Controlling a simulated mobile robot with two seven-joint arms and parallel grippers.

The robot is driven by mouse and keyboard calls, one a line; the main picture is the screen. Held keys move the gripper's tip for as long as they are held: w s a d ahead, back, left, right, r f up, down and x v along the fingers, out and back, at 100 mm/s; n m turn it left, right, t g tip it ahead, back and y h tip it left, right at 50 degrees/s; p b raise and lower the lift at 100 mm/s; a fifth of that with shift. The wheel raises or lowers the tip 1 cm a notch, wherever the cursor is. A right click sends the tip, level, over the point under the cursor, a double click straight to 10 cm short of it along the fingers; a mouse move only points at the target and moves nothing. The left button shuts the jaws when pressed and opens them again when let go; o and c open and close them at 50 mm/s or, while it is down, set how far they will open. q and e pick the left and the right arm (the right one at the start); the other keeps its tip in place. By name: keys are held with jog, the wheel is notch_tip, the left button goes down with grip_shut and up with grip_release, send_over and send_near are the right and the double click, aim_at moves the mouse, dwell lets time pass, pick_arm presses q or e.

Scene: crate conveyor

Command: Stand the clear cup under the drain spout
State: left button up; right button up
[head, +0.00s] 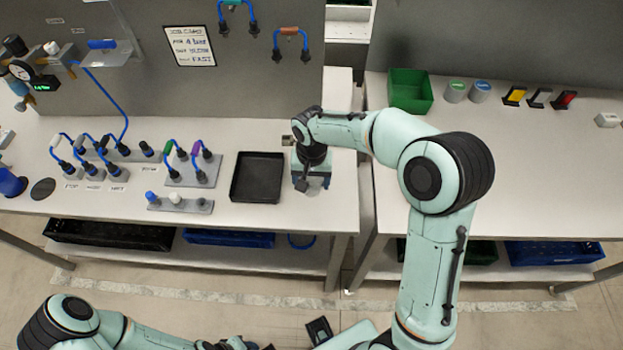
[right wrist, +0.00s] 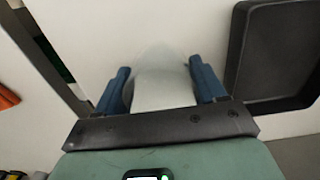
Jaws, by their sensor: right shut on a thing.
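My right gripper (head: 313,186) is low over the bench, just right of the black tray. In the right wrist view its two blue fingers (right wrist: 160,76) are closed on the sides of a pale, see-through cup (right wrist: 163,90). I cannot tell whether the cup touches the bench. In the head view the cup is mostly hidden by the gripper. Pipework with a gauge (head: 21,70) is at the upper left; I cannot make out the drain spout for certain. My left arm is at the bottom left; its gripper end (head: 232,343) is cut off by the frame.
The black tray (head: 257,193) lies left of my right gripper. A dark disc (head: 42,188) lies near the bench's left end. A gap separates this bench from the right one with a green bin (head: 410,104).

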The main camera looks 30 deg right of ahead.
jog(key=shift+f, duration=0.15)
jog(key=o, duration=1)
